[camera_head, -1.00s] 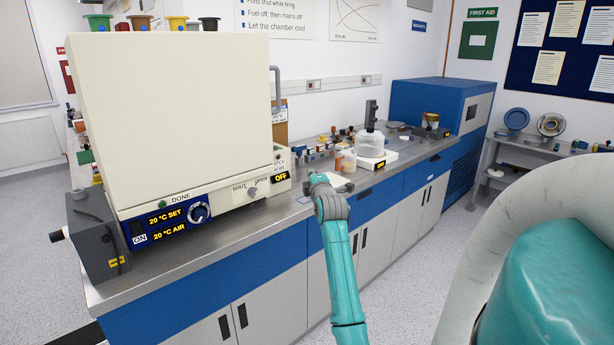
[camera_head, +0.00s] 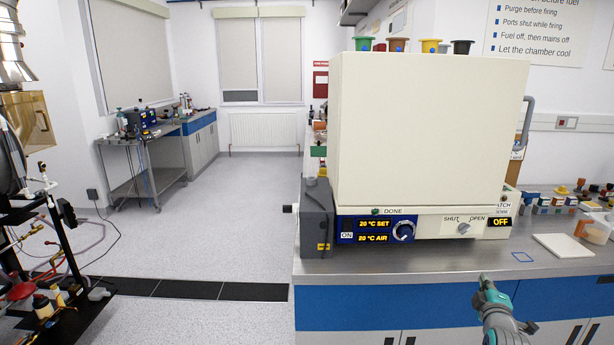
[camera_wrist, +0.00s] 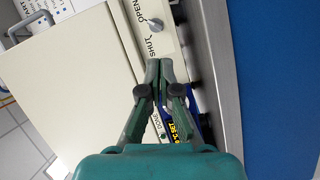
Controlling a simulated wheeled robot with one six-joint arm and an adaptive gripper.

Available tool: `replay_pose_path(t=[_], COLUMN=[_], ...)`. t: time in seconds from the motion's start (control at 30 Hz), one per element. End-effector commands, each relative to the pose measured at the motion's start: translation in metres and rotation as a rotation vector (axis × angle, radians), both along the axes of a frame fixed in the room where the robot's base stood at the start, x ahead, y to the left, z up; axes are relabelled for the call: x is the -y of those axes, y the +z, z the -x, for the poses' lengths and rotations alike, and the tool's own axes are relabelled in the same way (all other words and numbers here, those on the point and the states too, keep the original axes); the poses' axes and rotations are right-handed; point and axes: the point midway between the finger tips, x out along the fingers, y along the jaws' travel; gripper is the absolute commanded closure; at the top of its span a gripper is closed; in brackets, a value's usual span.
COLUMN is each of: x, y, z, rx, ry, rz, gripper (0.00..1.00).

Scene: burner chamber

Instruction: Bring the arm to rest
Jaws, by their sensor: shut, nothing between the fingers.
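My arm (camera_head: 502,322) reaches up from the bottom right of the head view, in front of the bench edge. My gripper (camera_head: 484,280) is at its end, low in front of the cream chamber's panel, with nothing in it. In the wrist view my gripper (camera_wrist: 159,64) has its two green fingers together at the tips, with the panel behind them. The cream chamber (camera_head: 430,125) stands on the bench, and its panel reads 20 °C SET, 20 °C AIR and OFF. The wrist view also shows the chamber's SHUT/OPEN knob (camera_wrist: 155,24).
The steel bench top (camera_head: 430,267) has a pale flat plate (camera_head: 563,245) and a small blue outlined square (camera_head: 522,257) on it. Small jars and blocks stand at the right. A dark rack with hoses (camera_head: 60,270) is at the left. The floor (camera_head: 225,215) between is clear.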

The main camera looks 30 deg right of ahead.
Motion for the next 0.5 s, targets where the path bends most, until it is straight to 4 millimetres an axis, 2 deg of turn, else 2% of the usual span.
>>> replay_pose_path(t=[0.03, 0.2, 0.37, 0.5], x=[-0.027, -0.104, -0.176, -0.236], y=[-0.021, -0.07, -0.107, -0.133], z=[-0.003, -0.003, 0.008, 0.026], rx=[0.016, 0.089, 0.151, 0.197], ry=[0.025, 0.093, 0.155, 0.206], rz=[-0.034, -0.139, -0.242, -0.336], gripper=[1.0, 1.0, 1.0, 1.0])
